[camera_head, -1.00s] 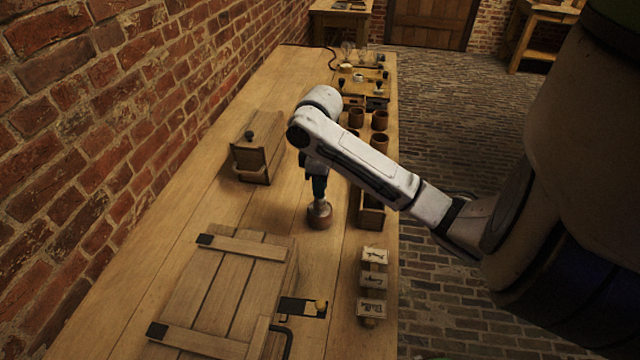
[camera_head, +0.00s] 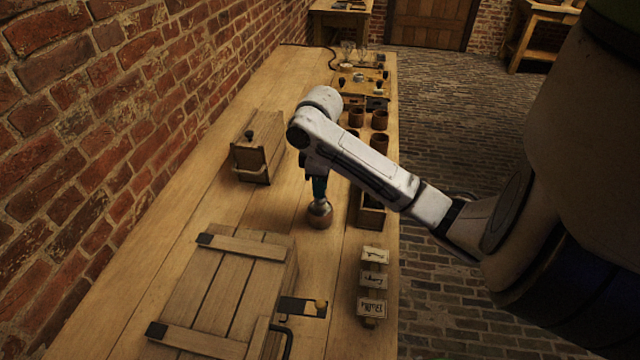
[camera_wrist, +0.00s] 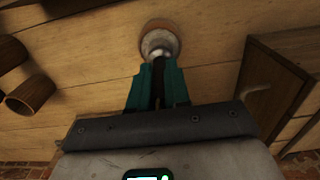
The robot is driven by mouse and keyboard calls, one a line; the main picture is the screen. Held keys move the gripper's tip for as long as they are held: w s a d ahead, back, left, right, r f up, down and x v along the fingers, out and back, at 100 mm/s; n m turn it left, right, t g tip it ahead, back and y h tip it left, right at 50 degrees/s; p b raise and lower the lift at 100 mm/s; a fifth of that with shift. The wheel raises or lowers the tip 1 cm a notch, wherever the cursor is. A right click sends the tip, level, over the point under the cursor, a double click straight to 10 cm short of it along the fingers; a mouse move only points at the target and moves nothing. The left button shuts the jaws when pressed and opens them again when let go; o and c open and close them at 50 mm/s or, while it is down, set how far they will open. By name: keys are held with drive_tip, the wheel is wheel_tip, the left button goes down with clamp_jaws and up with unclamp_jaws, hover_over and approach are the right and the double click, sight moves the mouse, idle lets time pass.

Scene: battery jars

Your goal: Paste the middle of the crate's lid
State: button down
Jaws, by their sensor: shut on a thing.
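The wooden crate (camera_head: 215,296) stands at the lower left of the bench, its planked lid shut, with a cross batten near each end. The middle of the lid is bare wood. My gripper (camera_head: 319,192) points down beyond the crate, over a small round brown pot (camera_head: 319,217). In the wrist view my gripper's teal fingers (camera_wrist: 158,88) are close together, and the pot (camera_wrist: 160,38) lies just past their tips. They are shut on a thin thing, seemingly a brush, whose pale end shows at the pot. The fingers hide most of it.
A smaller wooden box (camera_head: 258,148) with a dark knob stands behind, on the left. Label cards (camera_head: 372,282) stand near the right bench edge. Brown jars (camera_head: 379,120) stand farther back. A brick wall borders the left.

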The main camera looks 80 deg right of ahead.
drive_tip(key=shift+f, duration=0.45)
idle(1.6)
wheel_tip(320, 180, up, 7)
drive_tip(key=p, duration=0.8)
drive_tip(key=shift+r, duration=0.15)
idle(0.8)
